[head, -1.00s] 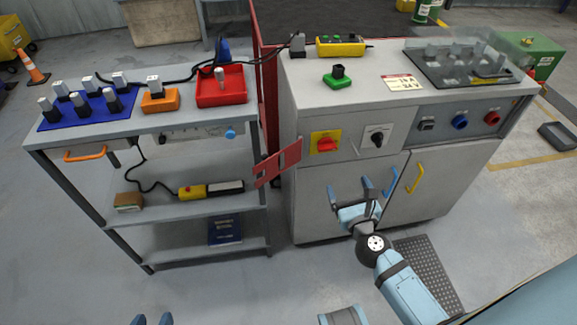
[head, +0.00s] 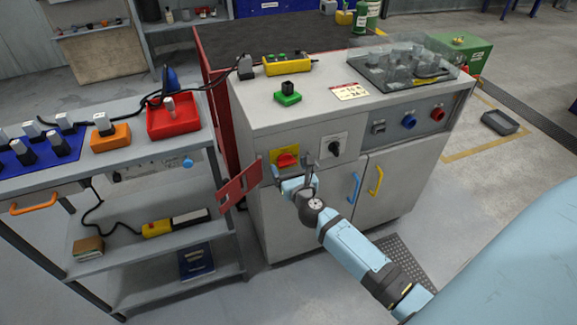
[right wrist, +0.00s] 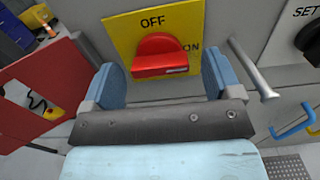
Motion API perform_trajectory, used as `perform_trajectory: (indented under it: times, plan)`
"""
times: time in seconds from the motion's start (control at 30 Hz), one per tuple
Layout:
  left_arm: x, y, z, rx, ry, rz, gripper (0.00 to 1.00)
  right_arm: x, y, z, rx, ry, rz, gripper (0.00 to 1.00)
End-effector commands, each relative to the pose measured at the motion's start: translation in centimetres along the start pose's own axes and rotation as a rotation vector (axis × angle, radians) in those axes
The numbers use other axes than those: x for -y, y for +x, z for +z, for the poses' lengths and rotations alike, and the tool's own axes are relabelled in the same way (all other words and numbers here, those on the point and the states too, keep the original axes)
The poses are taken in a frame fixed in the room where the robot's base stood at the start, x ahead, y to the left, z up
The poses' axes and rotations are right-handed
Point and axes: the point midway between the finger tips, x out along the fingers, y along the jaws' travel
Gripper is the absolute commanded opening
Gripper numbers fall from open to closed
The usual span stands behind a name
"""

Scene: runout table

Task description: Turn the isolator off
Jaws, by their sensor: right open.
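The isolator is a red handle (head: 286,160) on a yellow plate (head: 275,155) on the front of the grey cabinet. In the right wrist view the red handle (right wrist: 160,57) lies roughly sideways, its white mark at the right end by the word ON. OFF is printed above it on the yellow plate (right wrist: 122,42). My right gripper (head: 297,173) is open just in front of the isolator. In the right wrist view its blue fingers (right wrist: 163,82) stand left and right of the handle, with nothing held between them. Contact cannot be told. My left gripper is out of view.
A red plate with cut-outs (head: 239,188) sticks out left of the isolator. A grey metal bar (right wrist: 252,70) is close to the right finger. A black SET knob (head: 335,148) is to the right. Blue (head: 354,187) and yellow (head: 375,180) door handles are below.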

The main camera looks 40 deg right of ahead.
Motion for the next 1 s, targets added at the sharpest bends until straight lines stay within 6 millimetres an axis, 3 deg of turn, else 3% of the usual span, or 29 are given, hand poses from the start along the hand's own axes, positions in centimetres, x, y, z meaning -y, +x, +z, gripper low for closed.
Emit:
perform_trajectory:
  times: [0.4,0.6,1.0]
  plan:
    - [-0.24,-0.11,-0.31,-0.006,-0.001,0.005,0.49,0.00,0.81,0.01,0.000,-0.001,0.001,0.82]
    - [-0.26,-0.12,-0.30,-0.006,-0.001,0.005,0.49,0.00,0.79,0.01,0.000,-0.001,0.001,0.36]
    - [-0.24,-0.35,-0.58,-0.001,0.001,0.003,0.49,-0.02,0.77,0.14,-0.001,-0.059,0.001,0.35]
